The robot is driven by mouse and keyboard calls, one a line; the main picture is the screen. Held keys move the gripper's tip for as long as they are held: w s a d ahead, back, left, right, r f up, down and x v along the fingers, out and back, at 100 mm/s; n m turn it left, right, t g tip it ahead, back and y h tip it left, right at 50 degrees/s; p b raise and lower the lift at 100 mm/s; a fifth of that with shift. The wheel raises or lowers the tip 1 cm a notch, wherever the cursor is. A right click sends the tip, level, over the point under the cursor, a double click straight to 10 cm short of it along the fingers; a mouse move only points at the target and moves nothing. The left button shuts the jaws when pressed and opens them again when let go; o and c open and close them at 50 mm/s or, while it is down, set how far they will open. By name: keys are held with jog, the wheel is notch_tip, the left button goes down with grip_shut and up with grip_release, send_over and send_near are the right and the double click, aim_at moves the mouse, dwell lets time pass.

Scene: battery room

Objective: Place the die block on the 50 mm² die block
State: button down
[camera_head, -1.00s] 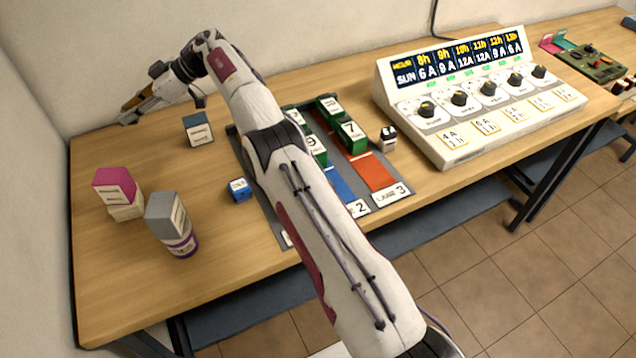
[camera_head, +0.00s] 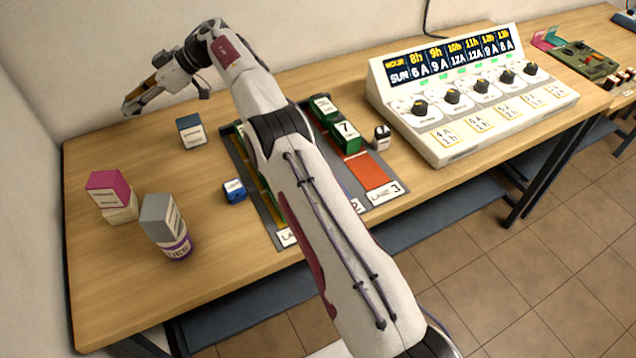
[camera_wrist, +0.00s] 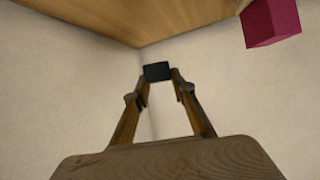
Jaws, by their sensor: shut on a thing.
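My gripper (camera_head: 130,108) is at the far left back of the bench, near the wall, and shut on a small dark block (camera_wrist: 157,71) that shows between the fingertips in the wrist view. Its label does not show. Several other blocks stand on the bench: a dark blue and white block (camera_head: 191,131) right of the gripper, a magenta block (camera_head: 108,188) on a beige one (camera_head: 122,212), and a grey block (camera_head: 162,216) on a purple-banded white piece (camera_head: 179,246). The magenta block also shows in the wrist view (camera_wrist: 272,22). I cannot read which is the 50 mm² die block.
A small blue block (camera_head: 234,190) lies beside the grey lane tray (camera_head: 262,210). Green numbered blocks (camera_head: 345,137) stand in the lanes, partly behind my arm. A small black and white piece (camera_head: 382,137) and a dial panel (camera_head: 470,100) are to the right.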

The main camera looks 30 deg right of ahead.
jog(key=shift+w+d+r, duration=0.2)
jog(key=shift+d+r, duration=0.1)
jog(key=shift+d, duration=0.45)
jog(key=shift+w+d+r+t, duration=0.15)
jog(key=shift+d+r, duration=0.1)
jog(key=shift+d, duration=0.25)
jog(key=shift+w+d+r+t, duration=0.1)
jog(key=shift+d+r+t, duration=0.1)
jog(key=shift+d, duration=0.25)
jog(key=shift+d+r+m, duration=0.3)
jog(key=shift+d+m, duration=0.1)
jog(key=shift+d, duration=0.5)
jog(key=shift+w+d+r, duration=0.15)
jog(key=shift+d+r, duration=0.05)
jog(key=shift+d, duration=0.35)
jog(key=shift+w+d+r, duration=0.1)
jog(key=shift+d+r, duration=0.1)
jog(key=shift+d, duration=0.3)
